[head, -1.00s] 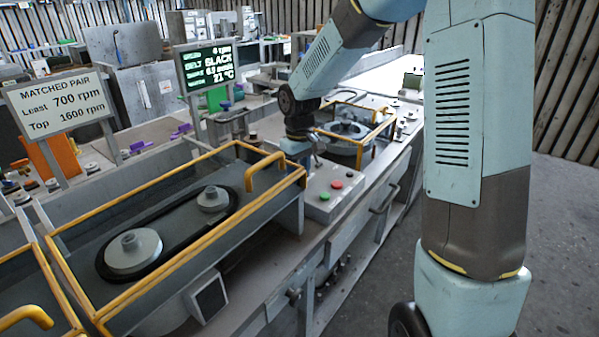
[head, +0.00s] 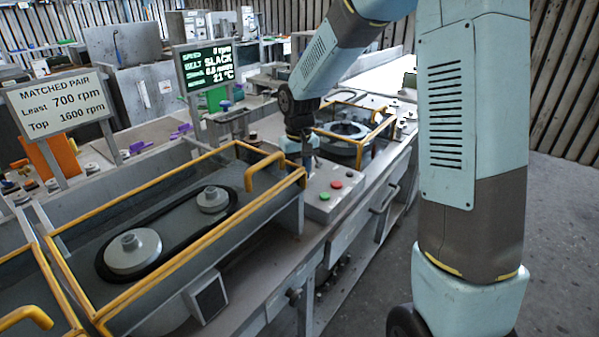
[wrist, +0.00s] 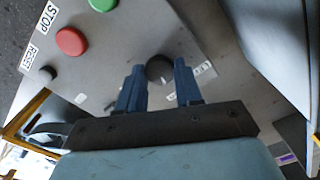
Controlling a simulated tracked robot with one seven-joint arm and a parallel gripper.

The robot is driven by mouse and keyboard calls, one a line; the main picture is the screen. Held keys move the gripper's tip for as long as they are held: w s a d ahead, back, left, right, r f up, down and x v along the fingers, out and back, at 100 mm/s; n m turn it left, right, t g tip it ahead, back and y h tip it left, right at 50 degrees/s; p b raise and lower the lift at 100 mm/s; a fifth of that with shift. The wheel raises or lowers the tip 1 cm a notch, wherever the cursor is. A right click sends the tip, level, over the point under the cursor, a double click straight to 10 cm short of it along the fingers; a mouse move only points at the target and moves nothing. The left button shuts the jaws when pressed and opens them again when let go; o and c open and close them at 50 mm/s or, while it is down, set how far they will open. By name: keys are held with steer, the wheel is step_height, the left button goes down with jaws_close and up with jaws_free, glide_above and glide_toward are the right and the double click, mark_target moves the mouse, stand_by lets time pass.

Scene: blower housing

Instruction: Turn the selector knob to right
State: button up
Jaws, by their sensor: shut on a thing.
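The selector knob (wrist: 158,68) is a dark round knob on the grey control panel (wrist: 210,50) in the wrist view. My gripper (wrist: 159,72) has its two blue fingers on either side of the knob, shut on it. Small white labels sit beside the knob, too small to read. In the head view my gripper (head: 308,160) reaches down to the back end of the control box (head: 318,208), and the knob is hidden there. Which way the knob points cannot be told.
A green button (wrist: 103,4), a red button (wrist: 71,41) and a small black button (wrist: 48,73) share the panel. A yellow-railed belt housing (head: 130,255) stands left of the box. A screen (head: 207,66) reads "SLACK". Another yellow-railed housing (head: 372,140) lies beyond my gripper.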

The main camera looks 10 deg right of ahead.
steer(key=o, duration=1)
steer(key=shift+o, duration=0.2)
step_height(320, 180, up, 14)
steer(key=shift+f, duration=0.15)
steer(key=s+d+r+m+t, duration=0.1)
steer(key=s+d, duration=0.3)
steer(key=s, duration=0.5)
steer(key=s+d+r+m+t, duration=0.1)
steer(key=s+d+r+t, duration=0.1)
steer(key=s+d, duration=0.3)
steer(key=s+d+r+m+t, duration=0.1)
steer(key=s+d+r+t, duration=0.1)
steer(key=s, duration=1)
steer(key=d+r, duration=0.1)
steer(key=d, duration=0.1)
steer(key=shift+s+d+t, duration=0.3)
steer(key=shift+s+d, duration=0.05)
steer(key=shift+s, duration=0.05)
